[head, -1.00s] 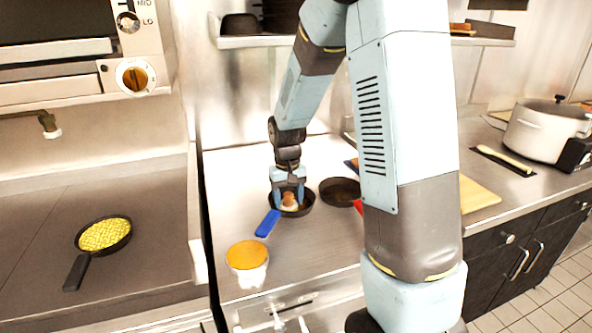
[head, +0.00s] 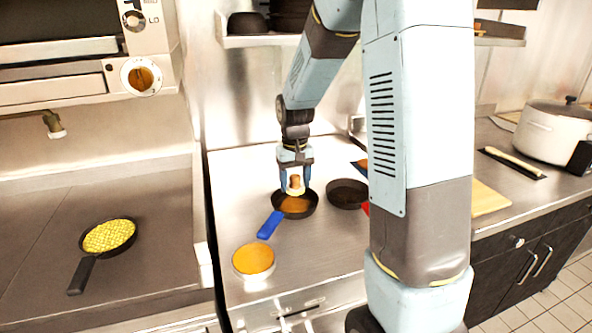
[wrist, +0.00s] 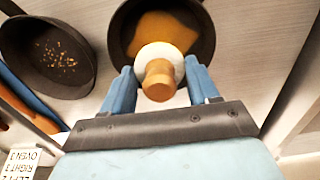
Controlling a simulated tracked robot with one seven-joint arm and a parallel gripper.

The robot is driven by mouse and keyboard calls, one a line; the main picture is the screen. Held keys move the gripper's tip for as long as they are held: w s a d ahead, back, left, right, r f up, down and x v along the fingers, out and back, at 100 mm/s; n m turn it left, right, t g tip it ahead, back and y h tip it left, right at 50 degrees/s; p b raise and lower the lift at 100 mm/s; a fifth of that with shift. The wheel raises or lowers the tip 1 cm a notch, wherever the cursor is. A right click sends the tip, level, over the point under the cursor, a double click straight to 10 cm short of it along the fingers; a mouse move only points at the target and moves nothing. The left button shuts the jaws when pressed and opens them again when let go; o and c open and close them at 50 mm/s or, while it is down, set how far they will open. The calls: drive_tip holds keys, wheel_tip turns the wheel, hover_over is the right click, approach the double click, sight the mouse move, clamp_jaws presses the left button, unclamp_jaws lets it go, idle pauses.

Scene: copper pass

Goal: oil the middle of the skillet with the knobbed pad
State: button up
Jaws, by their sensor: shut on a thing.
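My gripper (head: 295,186) is shut on the knobbed pad (head: 295,183), which has a tan wooden knob and a white round base. In the wrist view my gripper (wrist: 160,85) has its two blue fingers either side of the knob, and the pad (wrist: 158,72) hangs over the skillet's near rim. The skillet (head: 312,205) is dark with a blue handle (head: 269,225). An orange-brown oil patch covers part of its floor, and it shows in the wrist view (wrist: 206,40) too. The pad appears raised above the skillet floor.
A bowl of orange liquid (head: 253,262) stands in front of the skillet. A second dark pan (head: 346,194) with crumbs and a red handle sits close on the right. A pan of yellow food (head: 108,237) is on the left counter. A white pot (head: 548,135) stands far right.

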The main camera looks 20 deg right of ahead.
sight(295, 175)
drive_tip(key=shift+r, duration=1.7)
